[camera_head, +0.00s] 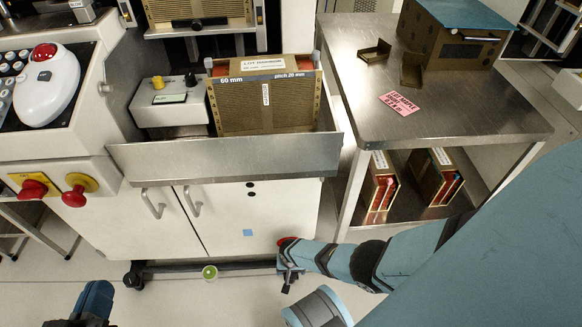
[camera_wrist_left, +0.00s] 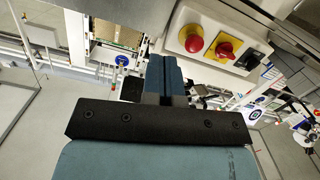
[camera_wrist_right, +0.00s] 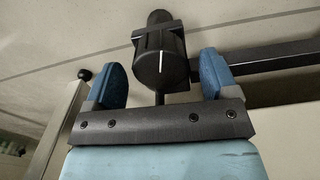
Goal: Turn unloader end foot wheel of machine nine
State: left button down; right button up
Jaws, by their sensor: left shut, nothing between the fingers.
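The foot wheel (camera_wrist_right: 160,68) is a dark ribbed knob with a white mark, on a thin stem below a dark bar. My right gripper (camera_wrist_right: 162,78) has its blue fingers apart, one on each side of the wheel, with small gaps showing. In the head view my right gripper (camera_head: 288,274) is low at the right end of the machine's base bar, and it hides the wheel there. My left gripper (camera_head: 94,299) is at the lower left, over the floor, away from the machine. Its fingers (camera_wrist_left: 164,78) are together and empty in the left wrist view.
A dark base bar (camera_head: 178,267) runs under the white cabinet (camera_head: 235,215). Another dark foot (camera_head: 134,276) is at the left end. A steel table (camera_head: 450,112) stands right. Red knobs (camera_head: 75,196) project at left.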

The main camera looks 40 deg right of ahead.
jog(key=shift+r+p, duration=0.45)
jog(key=shift+r, duration=0.05)
pick_arm(q)
notch_tip(320, 180, up, 10)
jog(key=n+t+p, duration=0.1)
jog(key=t+p, duration=0.2)
jog(key=p, duration=0.4)
pick_arm(e)
notch_tip(320, 180, up, 8)
jog(key=shift+r, duration=0.1)
pick_arm(q)
notch_tip(320, 180, down, 6)
jog(key=a+g+y+p, duration=0.1)
jog(key=a+y+p, duration=0.1)
jog(key=p, duration=0.1)
jog(key=shift+s+a+n+g, duration=0.2)
jog(key=shift+a+n+g, duration=0.1)
jog(key=shift+a+g, duration=0.1)
pick_arm(e)
notch_tip(320, 180, up, 5)
jog(key=shift+f, duration=0.2)
pick_arm(q)
jog(key=shift+d, duration=0.1)
